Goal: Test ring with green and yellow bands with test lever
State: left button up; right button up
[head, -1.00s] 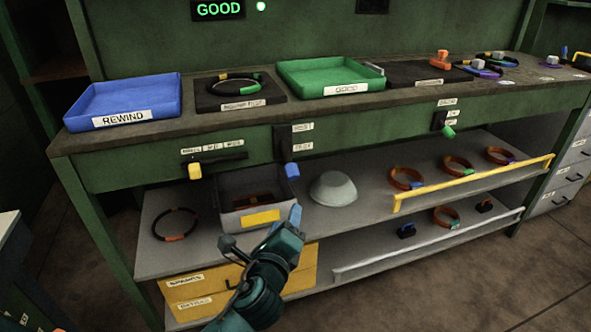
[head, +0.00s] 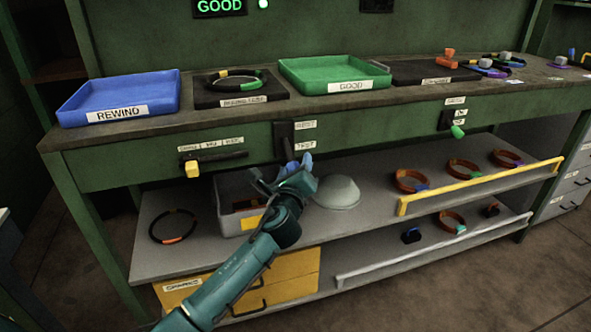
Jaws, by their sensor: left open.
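The ring with green and yellow bands (head: 236,87) lies flat on the black test pad (head: 212,101) on the bench top, between the blue and green trays. The test lever (head: 285,138) is on the bench front below, beside REST and TEST labels. Its blue knob showed at the low end earlier; my gripper now largely covers that spot. My left gripper (head: 284,171) is open, its fingers at or close around the knob. I cannot tell whether they touch it. My right gripper is not in view.
The display (head: 219,6) reads GOOD beside a lit green lamp. The REWIND tray (head: 122,97) and GOOD tray (head: 333,72) look empty. A yellow-knobbed lever (head: 192,168) is left, a green-knobbed one (head: 457,131) right. A bin, bowl (head: 336,192) and rings occupy the shelves below.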

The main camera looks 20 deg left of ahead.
pick_arm(q)
jog(key=shift+w, duration=0.35)
jog(key=shift+c, duration=0.3)
grip_shut()
